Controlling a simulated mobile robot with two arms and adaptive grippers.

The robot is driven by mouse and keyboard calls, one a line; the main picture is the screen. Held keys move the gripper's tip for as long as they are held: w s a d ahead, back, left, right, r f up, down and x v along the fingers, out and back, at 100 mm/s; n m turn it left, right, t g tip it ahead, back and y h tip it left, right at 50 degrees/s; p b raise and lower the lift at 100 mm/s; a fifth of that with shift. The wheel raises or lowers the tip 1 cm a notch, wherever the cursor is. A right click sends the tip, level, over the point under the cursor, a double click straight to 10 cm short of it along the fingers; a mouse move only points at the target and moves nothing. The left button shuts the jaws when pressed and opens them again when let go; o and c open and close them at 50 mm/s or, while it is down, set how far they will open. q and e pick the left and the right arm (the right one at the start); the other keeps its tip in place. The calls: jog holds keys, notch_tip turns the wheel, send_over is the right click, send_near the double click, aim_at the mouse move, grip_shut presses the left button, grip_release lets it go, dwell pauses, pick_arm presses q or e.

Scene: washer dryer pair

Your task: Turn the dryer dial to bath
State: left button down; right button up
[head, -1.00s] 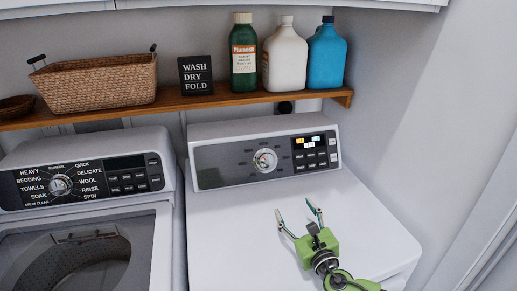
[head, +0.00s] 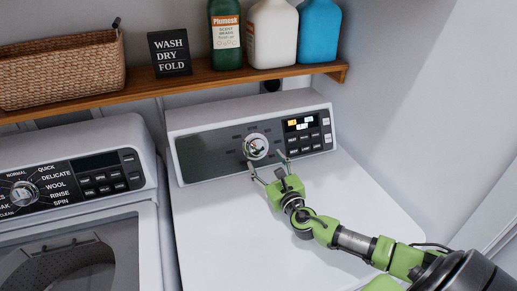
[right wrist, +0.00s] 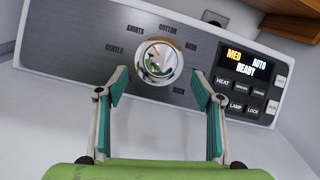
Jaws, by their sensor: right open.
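The dryer dial (head: 256,146) is a round silver knob on the dryer's grey control panel (head: 205,157). In the right wrist view the dial (right wrist: 160,62) sits just beyond my fingertips, with labels around it; "BATH" appears to be the label at its upper right (right wrist: 191,47). A red mark shows near the top of the dial face. My right gripper (head: 267,163) is open and empty, its fingers (right wrist: 160,88) spread to either side below the dial, apart from it. My left gripper is not in view.
The dryer display (right wrist: 248,62) reads MED, AUTO, READY, with buttons below. The washer (head: 70,190) stands at the left. A wooden shelf (head: 190,86) with bottles, a sign and a basket runs above. The dryer top (head: 225,230) is clear apart from my arm.

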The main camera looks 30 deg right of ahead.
aim_at(258, 149)
jog(key=x, duration=0.5)
jog(key=shift+w, duration=0.2)
jog(key=shift+w+d, duration=0.15)
jog(key=shift+w, duration=0.55)
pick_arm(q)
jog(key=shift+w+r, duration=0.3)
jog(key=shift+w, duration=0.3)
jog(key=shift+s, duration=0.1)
pick_arm(e)
jog(key=c, duration=1.1)
